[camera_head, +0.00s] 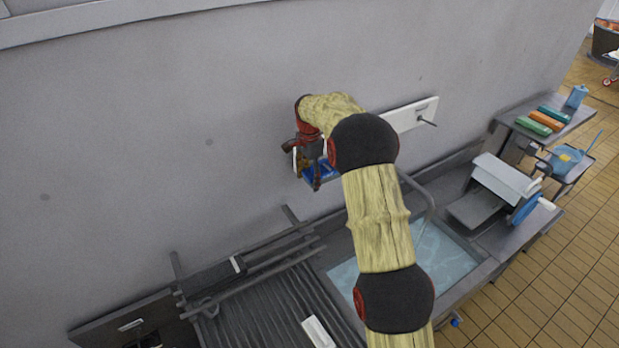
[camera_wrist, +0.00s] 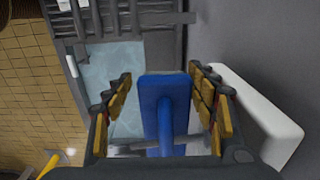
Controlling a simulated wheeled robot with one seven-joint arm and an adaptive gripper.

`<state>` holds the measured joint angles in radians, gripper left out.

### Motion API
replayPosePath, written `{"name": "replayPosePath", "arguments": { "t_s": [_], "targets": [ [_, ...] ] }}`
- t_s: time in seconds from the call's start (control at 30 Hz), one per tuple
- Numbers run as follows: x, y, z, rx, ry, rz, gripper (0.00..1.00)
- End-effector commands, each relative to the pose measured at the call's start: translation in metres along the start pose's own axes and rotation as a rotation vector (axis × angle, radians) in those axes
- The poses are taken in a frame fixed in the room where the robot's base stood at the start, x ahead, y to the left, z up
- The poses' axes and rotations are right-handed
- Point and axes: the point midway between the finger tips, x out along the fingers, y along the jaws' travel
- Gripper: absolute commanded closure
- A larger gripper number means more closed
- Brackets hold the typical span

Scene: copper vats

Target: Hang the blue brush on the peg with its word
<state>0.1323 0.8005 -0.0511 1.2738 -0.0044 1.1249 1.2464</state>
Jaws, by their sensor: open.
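The blue brush (camera_wrist: 164,104) shows in the wrist view between the fingers of my gripper (camera_wrist: 160,76), with a gap on each side. My gripper is open around it. In the head view the brush (camera_head: 322,170) is a small blue patch at my gripper (camera_head: 304,164), by the left end of a white peg board (camera_head: 415,113) on the wall. My arm hides the board's middle. One dark peg (camera_head: 426,122) shows at its right end. The board (camera_wrist: 258,112) is also to the right of my gripper in the wrist view. No word is readable, and I cannot tell whether the brush rests on a peg.
Below are a sink with water (camera_head: 448,250) and a ribbed drainboard (camera_head: 262,305) with a rack. To the right stand a machine with a blue wheel (camera_head: 524,208) and a shelf with green, orange and teal blocks (camera_head: 540,121). The wall to the left is bare.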

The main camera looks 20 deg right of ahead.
Motion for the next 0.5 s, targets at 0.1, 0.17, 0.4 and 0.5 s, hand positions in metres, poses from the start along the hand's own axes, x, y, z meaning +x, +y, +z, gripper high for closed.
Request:
{"name": "replayPosePath", "arguments": {
  "t_s": [0.1,0.17,0.4,0.5],
  "targets": [
    [-0.0067,-0.0048,-0.0008,0.0,0.005,-0.016,0.33],
    [-0.0073,-0.0052,-0.0009,0.0,0.005,-0.018,0.33],
    [-0.0091,-0.0063,-0.0011,0.0,0.006,-0.021,0.33],
    [-0.009,-0.0064,-0.0011,0.0,0.006,-0.021,0.33]
  ]
}}
